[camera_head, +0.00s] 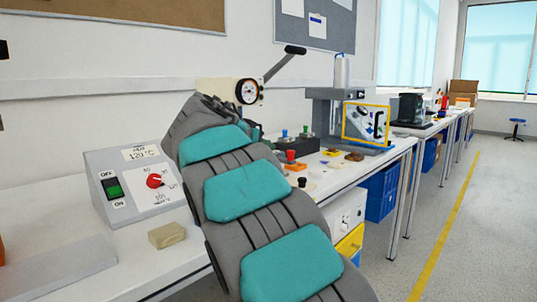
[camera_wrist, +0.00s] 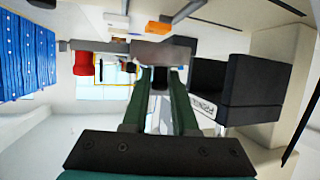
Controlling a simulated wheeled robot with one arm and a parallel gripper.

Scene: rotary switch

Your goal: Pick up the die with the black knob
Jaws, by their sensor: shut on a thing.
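In the wrist view my gripper (camera_wrist: 161,88) has its two green fingers closed on a black knob (camera_wrist: 160,78). The knob joins a grey die body (camera_wrist: 165,50) just beyond the fingertips. I cannot tell whether the die still touches what is under it. In the head view my grey and teal arm reaches over the bench and hides most of the gripper and the held die.
A black block (camera_head: 298,147) with coloured knobs stands behind the arm, near a grey press (camera_head: 325,110). A grey switch box (camera_head: 135,183) with a red rotary knob and a tan block (camera_head: 166,235) are on the left. The aisle floor at right is clear.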

